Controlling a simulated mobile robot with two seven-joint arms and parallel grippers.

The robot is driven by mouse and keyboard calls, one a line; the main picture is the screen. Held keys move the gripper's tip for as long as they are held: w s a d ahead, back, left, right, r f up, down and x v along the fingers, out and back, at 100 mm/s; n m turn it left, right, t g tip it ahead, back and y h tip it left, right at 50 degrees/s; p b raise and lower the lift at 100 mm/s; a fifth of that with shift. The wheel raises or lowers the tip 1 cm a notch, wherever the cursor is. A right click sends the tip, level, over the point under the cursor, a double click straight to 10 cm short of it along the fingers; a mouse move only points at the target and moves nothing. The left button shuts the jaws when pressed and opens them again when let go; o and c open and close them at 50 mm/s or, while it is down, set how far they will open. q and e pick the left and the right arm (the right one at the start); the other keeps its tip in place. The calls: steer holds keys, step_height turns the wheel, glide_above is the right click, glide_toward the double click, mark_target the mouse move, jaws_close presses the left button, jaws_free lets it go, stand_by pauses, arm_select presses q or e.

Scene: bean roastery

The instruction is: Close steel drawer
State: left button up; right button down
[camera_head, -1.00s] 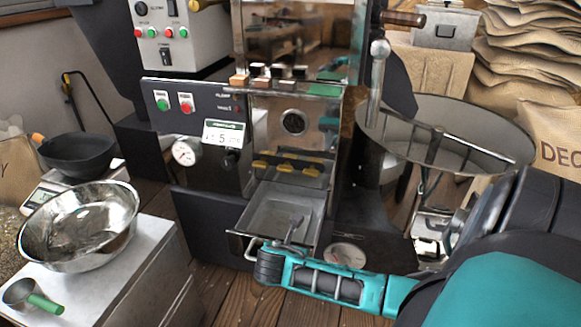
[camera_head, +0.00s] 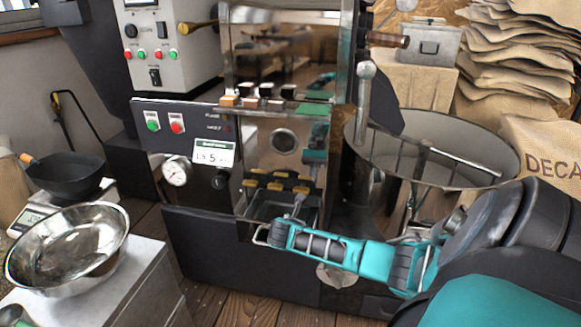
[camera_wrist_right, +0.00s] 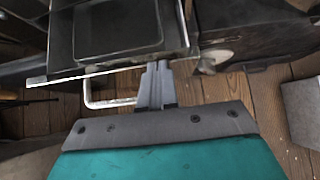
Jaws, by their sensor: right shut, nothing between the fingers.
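The steel drawer (camera_head: 268,208) sits low in the front of the dark roasting machine, partly pulled out. It also shows in the right wrist view (camera_wrist_right: 118,30), where its bright front edge runs across the top and its bent wire handle (camera_wrist_right: 100,102) sticks out below. My right gripper (camera_head: 297,208) is shut and empty at the drawer's front. In the right wrist view its fingertips (camera_wrist_right: 158,66) are against or very close to the front edge, beside the handle. In the head view my right arm hides part of the drawer's front.
A steel bowl (camera_head: 70,245) stands on a white-topped cabinet (camera_head: 120,270) at left, near a black pan (camera_head: 65,172). A large round cooling drum (camera_head: 435,145) is at right, with burlap sacks (camera_head: 520,60) behind. Wooden floor (camera_head: 230,305) is clear below the machine.

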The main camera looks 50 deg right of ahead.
arm_select(q)
steer(key=shift+w+d+f+b, duration=0.1)
steer(key=shift+w+d+b, duration=0.1)
steer(key=shift+d+b, duration=0.35)
arm_select(e)
steer(key=w+d, duration=0.2)
steer(key=d, duration=0.3)
steer(key=shift+w+d, duration=0.2)
steer(key=shift+w, duration=0.2)
arm_select(q)
steer(key=shift+a, duration=0.2)
